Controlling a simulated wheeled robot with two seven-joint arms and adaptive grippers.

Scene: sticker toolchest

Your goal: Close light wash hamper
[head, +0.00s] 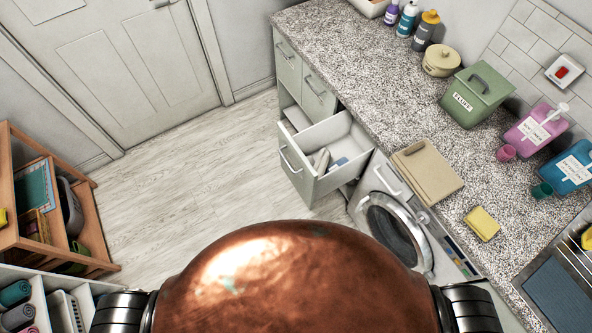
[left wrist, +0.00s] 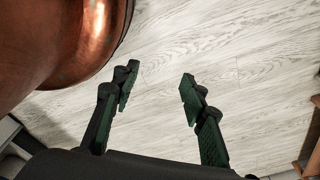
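No label reading light wash shows in the head view, so I cannot tell for sure which thing is the light wash hamper. One grey-white drawer (head: 312,177) with a bar handle is pulled out of the cabinet under the counter. It holds several small white, grey and blue items. My left gripper (left wrist: 158,84) shows in the left wrist view, its dark green fingers apart with nothing between them, above bare floor. Neither gripper shows in the head view, and my right gripper is in neither view.
A washing machine (head: 392,222) stands right of the open drawer, below a speckled counter (head: 360,75) holding bottles, a green box (head: 478,96) and a cutting board (head: 427,170). A wooden shelf (head: 88,232) stands at left. The wood floor (head: 185,180) between is clear.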

